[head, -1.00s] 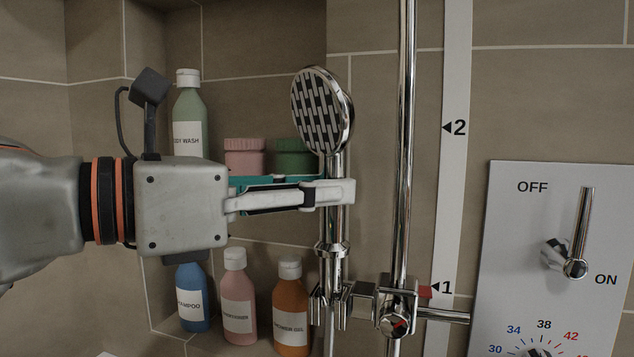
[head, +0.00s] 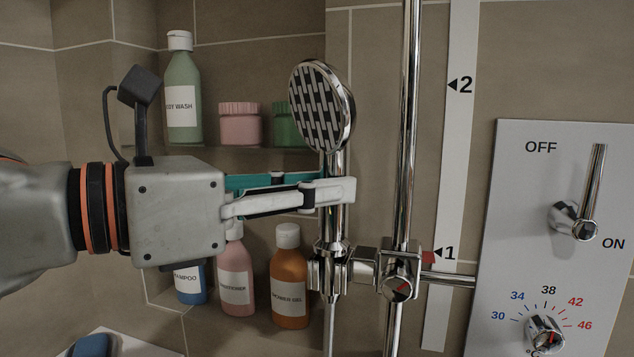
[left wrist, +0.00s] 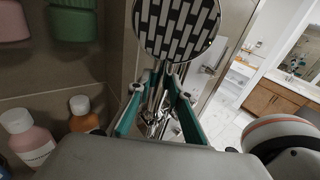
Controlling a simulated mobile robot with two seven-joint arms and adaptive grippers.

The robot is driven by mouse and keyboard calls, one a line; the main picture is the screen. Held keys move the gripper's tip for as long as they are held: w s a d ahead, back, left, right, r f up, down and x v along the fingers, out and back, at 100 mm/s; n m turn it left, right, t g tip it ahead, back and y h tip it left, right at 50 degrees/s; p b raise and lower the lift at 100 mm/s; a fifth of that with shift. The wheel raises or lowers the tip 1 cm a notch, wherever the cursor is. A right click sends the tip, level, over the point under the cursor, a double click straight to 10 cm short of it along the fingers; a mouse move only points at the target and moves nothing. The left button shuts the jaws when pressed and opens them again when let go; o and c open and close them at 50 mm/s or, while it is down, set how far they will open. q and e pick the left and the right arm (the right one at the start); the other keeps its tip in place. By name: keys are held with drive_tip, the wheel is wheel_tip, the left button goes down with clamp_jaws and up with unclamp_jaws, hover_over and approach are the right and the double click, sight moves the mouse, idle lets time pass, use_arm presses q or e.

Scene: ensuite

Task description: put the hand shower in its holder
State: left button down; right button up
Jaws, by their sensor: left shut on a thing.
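The chrome hand shower (head: 322,105) stands upright, its round patterned head facing left of me. My left gripper (head: 336,190) is shut on its handle below the head. The holder (head: 362,264) is a chrome clamp with a fork on the vertical rail, level with mark 1. The collar at the handle's lower end is at the fork and appears to sit in it; how fully is hard to tell.
The chrome rail (head: 409,120) and white scale strip (head: 455,150) stand right of the hand shower. The valve panel (head: 515,260) is further right. Behind my gripper, niche shelves hold a green bottle (head: 183,90), pink jar (head: 240,125), orange bottle (head: 290,280) and others.

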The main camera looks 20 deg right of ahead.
use_arm(q)
drive_tip(key=shift+r, duration=0.1)
drive_tip(key=c, duration=1.8)
unclamp_jaws()
drive_tip(key=shift+o, duration=0.2)
use_arm(e)
drive_tip(key=shift+s+f, duration=0.3)
